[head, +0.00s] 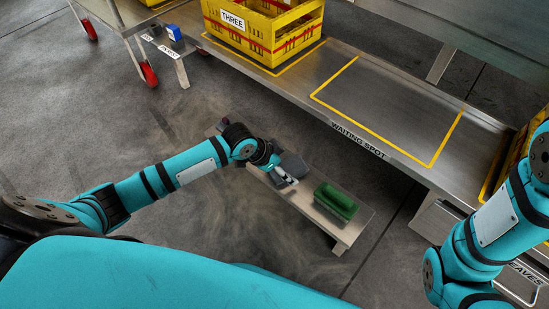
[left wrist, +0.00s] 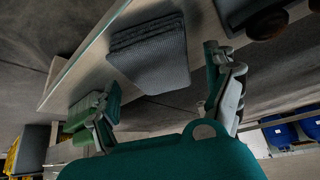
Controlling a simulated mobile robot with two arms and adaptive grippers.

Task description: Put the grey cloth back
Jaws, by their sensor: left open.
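The grey cloth (head: 294,163) lies on a low bench (head: 345,229) in the head view, just beyond my left gripper. In the left wrist view the cloth (left wrist: 150,55) is a neat folded stack of several layers with a ribbed weave. My left gripper (head: 284,181) is low over the bench, right by the cloth. In the left wrist view the left gripper (left wrist: 165,100) has its fingers wide apart with nothing between the tips, and the cloth lies past them. My right arm shows at the right of the head view, but its gripper is out of the picture.
A green open container (head: 336,201) stands on the bench, right of the cloth. Behind is a steel table with a yellow outlined, empty "WAITING SPOT" (head: 390,105) and a yellow crate (head: 262,28) marked "THREE". A trolley with red wheels (head: 149,74) stands at upper left.

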